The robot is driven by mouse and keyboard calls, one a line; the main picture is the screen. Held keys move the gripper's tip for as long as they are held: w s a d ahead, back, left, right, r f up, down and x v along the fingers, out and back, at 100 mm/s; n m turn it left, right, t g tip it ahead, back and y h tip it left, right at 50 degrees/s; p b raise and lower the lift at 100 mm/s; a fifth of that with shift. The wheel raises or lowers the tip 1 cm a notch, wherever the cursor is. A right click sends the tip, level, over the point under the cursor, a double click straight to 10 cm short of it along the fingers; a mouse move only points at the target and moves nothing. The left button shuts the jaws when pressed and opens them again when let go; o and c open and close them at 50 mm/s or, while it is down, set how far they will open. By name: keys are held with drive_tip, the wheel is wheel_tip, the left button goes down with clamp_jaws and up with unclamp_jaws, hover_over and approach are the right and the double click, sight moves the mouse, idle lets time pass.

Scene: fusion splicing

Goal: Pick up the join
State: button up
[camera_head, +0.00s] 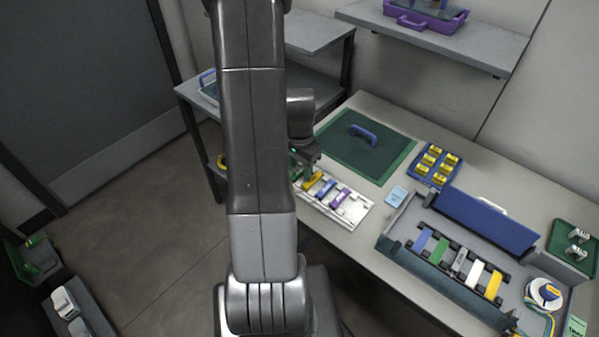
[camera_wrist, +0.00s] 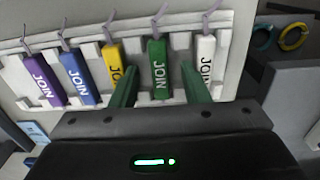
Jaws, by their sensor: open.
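Several bars marked JOIN stand in a row in a white rack (camera_head: 352,214). In the wrist view they are purple (camera_wrist: 43,80), blue (camera_wrist: 77,76), yellow (camera_wrist: 115,62), green (camera_wrist: 158,68) and white (camera_wrist: 205,62). My gripper (camera_wrist: 158,80) is open, with its green fingers on either side of the green join. Whether the fingers touch it I cannot tell. In the head view the yellow, blue and purple joins show; my arm hides the rack's left end.
A grey tray (camera_head: 388,243) with a blue lid (camera_head: 478,219) holds several coloured bars to the right. A blue tray (camera_head: 419,178) of yellow pieces and a green mat (camera_head: 335,140) lie behind. A light blue card (camera_head: 396,196) lies beside the rack.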

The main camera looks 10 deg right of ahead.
clamp_jaws()
